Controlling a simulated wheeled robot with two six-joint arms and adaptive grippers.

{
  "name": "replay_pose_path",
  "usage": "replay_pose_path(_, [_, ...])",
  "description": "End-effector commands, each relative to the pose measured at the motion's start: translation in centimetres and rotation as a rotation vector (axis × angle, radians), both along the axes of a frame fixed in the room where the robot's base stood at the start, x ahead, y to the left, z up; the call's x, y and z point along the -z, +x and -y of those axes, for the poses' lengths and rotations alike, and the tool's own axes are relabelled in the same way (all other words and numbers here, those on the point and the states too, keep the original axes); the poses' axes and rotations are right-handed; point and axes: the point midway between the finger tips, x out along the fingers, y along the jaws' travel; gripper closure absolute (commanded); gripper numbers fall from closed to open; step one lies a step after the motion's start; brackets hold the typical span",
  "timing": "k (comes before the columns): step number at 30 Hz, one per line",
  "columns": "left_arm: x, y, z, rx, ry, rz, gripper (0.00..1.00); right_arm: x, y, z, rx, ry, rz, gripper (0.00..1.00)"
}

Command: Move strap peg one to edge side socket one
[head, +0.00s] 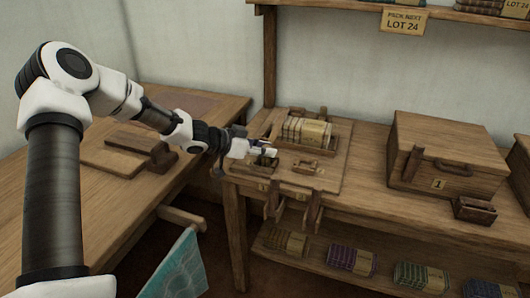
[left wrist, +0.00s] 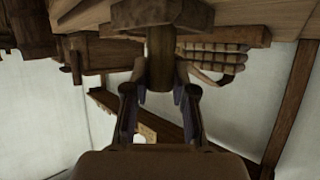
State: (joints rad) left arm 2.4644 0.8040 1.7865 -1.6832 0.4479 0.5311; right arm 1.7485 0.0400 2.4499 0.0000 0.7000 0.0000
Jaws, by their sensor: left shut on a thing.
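My left gripper (head: 258,153) reaches from the left over the near left part of the wooden board on the bench. In the left wrist view its two fingers (left wrist: 160,103) close on either side of a brownish upright peg (left wrist: 160,60), which I take to be strap peg one. A wider wooden block (left wrist: 160,14) lies at the peg's far end. In the head view the gripper largely hides the peg, and I cannot tell whether it sits in a socket. A second small wooden peg piece (head: 305,166) is on the board to the right. My right gripper is not in view.
A banded bundle (head: 306,131) lies on the board (head: 335,160) behind the gripper. Numbered tags (head: 262,187) and hanging wooden pieces (head: 313,210) are at its front edge. A lidded wooden box (head: 450,150) stands at right. The bench between board and box is clear.

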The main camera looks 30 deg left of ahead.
Motion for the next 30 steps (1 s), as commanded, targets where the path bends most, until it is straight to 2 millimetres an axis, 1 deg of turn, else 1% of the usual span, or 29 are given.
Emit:
replay_pose_path(1, [0.6,0.0,0.0,0.0,0.001,0.002,0.98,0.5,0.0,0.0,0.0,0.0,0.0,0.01])
replay_pose_path(7, [0.3,0.0,0.0,0.0,0.0,0.002,0.98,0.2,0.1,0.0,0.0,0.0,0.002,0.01])
replay_pose_path(11, [0.7,0.0,0.0,0.0,0.001,0.002,0.98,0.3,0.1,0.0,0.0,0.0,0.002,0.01])
replay_pose_path(12, [0.7,0.0,0.0,0.0,0.001,0.002,0.68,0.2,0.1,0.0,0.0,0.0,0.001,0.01])
replay_pose_path(13, [0.7,0.0,0.0,0.0,0.001,0.002,0.57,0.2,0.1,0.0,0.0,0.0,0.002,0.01])
replay_pose_path(14, [0.7,0.0,0.0,0.0,0.001,0.002,0.5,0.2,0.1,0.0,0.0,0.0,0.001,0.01])
replay_pose_path(22, [0.6,0.0,0.0,0.0,0.0,0.002,0.5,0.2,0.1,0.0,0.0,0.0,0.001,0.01])
replay_pose_path(25, [0.1,0.0,0.0,-0.001,0.001,0.004,0.5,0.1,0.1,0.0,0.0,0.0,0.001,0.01])
replay_pose_path(29, [-1.3,-1.6,-1.0,-0.004,-0.005,0.004,0.5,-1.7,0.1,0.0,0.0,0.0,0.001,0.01])
replay_pose_path(30, [-1.9,-2.2,-1.4,-0.004,-0.007,0.005,0.5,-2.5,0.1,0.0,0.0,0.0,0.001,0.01])
